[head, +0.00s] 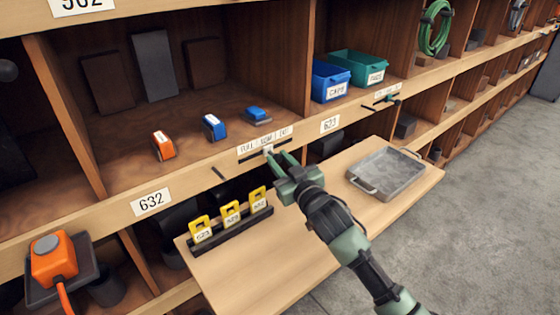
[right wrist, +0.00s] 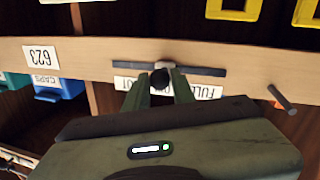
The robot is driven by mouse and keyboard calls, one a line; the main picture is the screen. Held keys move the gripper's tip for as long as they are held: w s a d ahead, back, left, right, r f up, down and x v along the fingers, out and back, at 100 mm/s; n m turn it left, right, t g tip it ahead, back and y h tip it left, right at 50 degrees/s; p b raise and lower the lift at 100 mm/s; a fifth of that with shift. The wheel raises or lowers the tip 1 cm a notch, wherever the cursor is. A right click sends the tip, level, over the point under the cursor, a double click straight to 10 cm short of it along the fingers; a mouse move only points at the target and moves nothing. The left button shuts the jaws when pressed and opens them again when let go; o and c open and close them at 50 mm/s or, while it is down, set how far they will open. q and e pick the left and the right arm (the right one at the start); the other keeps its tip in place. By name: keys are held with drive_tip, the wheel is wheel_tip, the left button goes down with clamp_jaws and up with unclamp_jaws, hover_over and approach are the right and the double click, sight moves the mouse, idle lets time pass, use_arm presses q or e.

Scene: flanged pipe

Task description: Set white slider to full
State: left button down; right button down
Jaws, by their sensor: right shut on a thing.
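The white slider (head: 268,149) sits near the middle of a dark track (head: 248,156) on the shelf's front edge. A label strip (head: 246,149) above the track reads FULL at its left end, with more words to the right. My right gripper (head: 277,157) is at the slider, its fingers closed around it. In the right wrist view, which is upside down, the slider (right wrist: 164,65) shows on the track (right wrist: 205,71) at the fingertips (right wrist: 160,88). FULL lies to the right there. A round dark part between the fingers hides some of it. My left gripper is out of view.
A fold-out board below holds a metal tray (head: 388,172) and a black rack with yellow tags (head: 231,213). A dark peg (head: 217,172) sticks out left of the track. Blue (head: 329,82) and teal (head: 358,68) bins stand in the shelf at the upper right.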

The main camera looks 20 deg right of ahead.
idle(0.3)
drive_tip(key=s+a+p, duration=0.1)
drive_tip(key=s+a, duration=0.1)
drive_tip(key=a, duration=0.4)
drive_tip(key=shift+f, duration=0.15)
drive_tip(key=c, duration=1.3)
unclamp_jaws()
drive_tip(key=shift+s+a, duration=0.1)
drive_tip(key=shift+o, duration=0.6)
drive_tip(key=shift+a, duration=0.15)
